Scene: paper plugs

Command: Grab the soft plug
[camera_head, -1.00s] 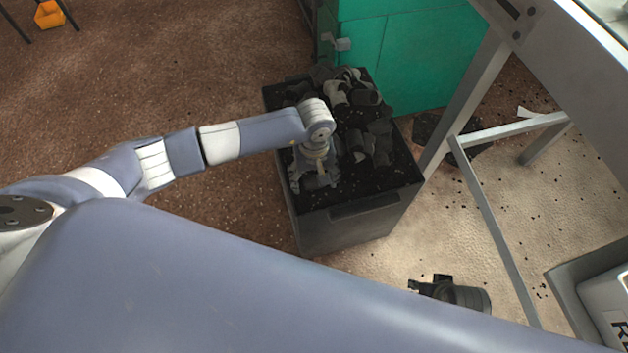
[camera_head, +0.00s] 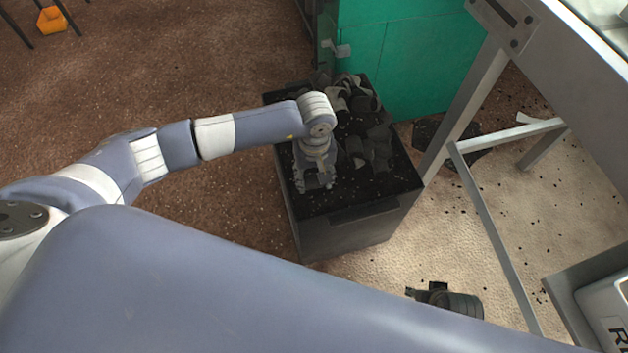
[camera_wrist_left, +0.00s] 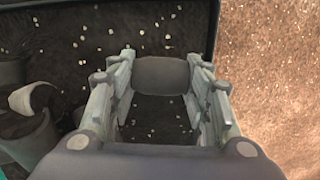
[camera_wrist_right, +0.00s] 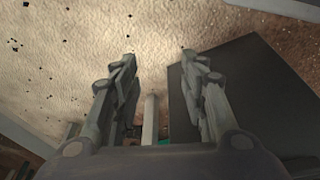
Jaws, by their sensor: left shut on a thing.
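My left gripper (camera_head: 315,184) reaches down over the dark bin (camera_head: 345,240) near its front left part. In the left wrist view its fingers (camera_wrist_left: 160,78) are shut on a dark grey soft plug (camera_wrist_left: 160,73), which spans the gap between the fingertips. Other dark plugs (camera_head: 372,150) lie heaped in the back and right of the bin, and some show at the left of the left wrist view (camera_wrist_left: 30,120). My right gripper (camera_wrist_right: 160,65) is open and empty in the right wrist view.
A green cabinet (camera_head: 410,50) stands right behind the bin. A grey metal frame (camera_head: 490,220) stands to the right, with a container (camera_head: 605,305) at the lower right. An orange box (camera_head: 52,20) lies far left. Brown floor left of the bin is clear.

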